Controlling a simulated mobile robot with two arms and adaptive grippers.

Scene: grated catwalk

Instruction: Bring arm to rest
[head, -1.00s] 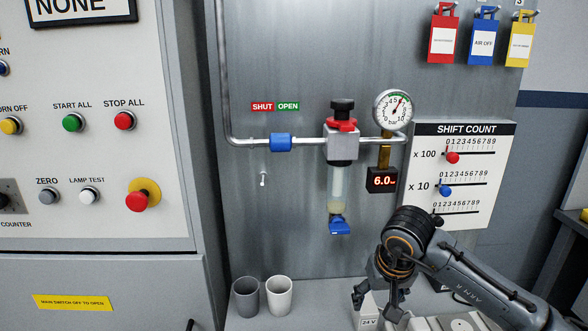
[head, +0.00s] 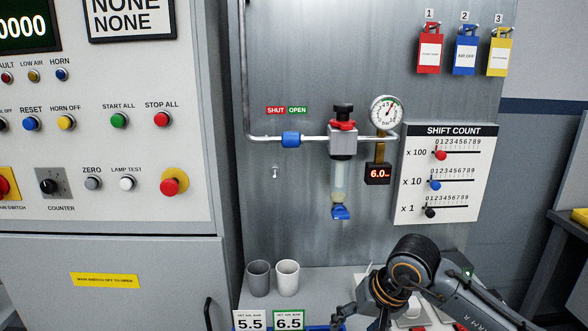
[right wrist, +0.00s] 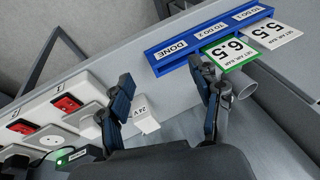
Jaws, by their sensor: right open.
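My right gripper (head: 358,318) is low in the head view, its arm coming in from the right. In the right wrist view its two fingers (right wrist: 166,98) stand wide apart with nothing gripped between them. Beyond the gap, a small white block marked 24 V (right wrist: 146,119) shows beside the left finger. A blue rack (right wrist: 208,42) labelled DONE, TO DO 2 and TO DO 1 lies beyond the fingers. A green-edged 6.5 card (right wrist: 228,55) and a white 5.5 card (right wrist: 272,36) are at it. My left gripper is in neither view.
Two cups, dark grey (head: 258,279) and pale (head: 287,278), stand left of my gripper. Behind are a pipe with a regulator (head: 343,143), a gauge (head: 387,113) and the shift count board (head: 445,175). Sockets with red switches (right wrist: 68,104) lie left in the wrist view.

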